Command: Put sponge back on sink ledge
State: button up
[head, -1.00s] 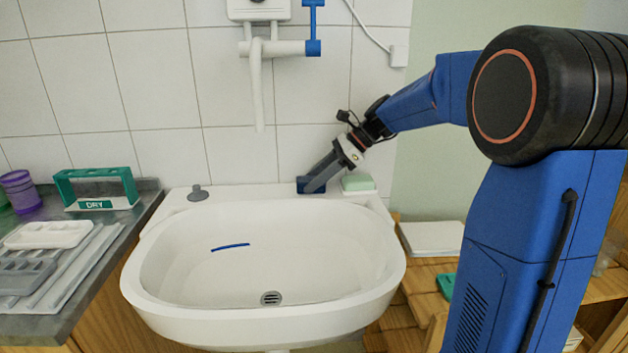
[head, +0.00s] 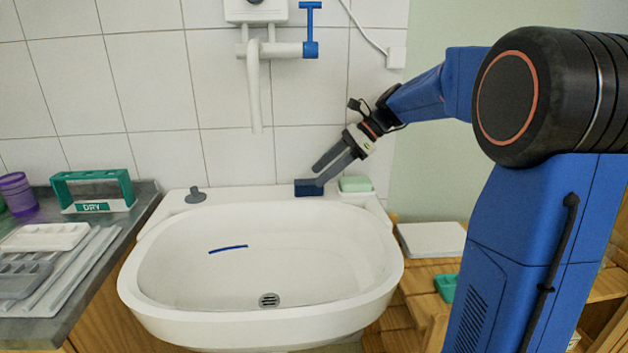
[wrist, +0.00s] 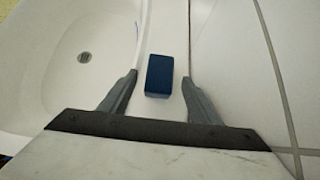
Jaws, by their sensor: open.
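The dark blue sponge (head: 308,188) lies on the sink's back ledge (head: 245,194), right of its middle. It also shows in the wrist view (wrist: 159,75), lying flat on the ledge between and just beyond the fingertips. My gripper (head: 317,176) is open and empty, just above the sponge and slightly to its right. In the wrist view its two fingers (wrist: 160,82) stand wide apart with a gap on either side of the sponge. The white sink (head: 150,290) has a blue streak (head: 228,248) inside its basin.
A pale green soap bar (head: 356,184) sits on the ledge close to the right of my gripper. A grey stopper (head: 195,195) stands on the ledge's left. The tap spout (head: 254,95) hangs above. A green DRY rack (head: 92,190) and trays (head: 45,238) occupy the left counter.

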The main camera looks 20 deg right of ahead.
jog(key=v, duration=0.7)
jog(key=shift+d+r, duration=0.2)
jog(key=shift+d, duration=0.1)
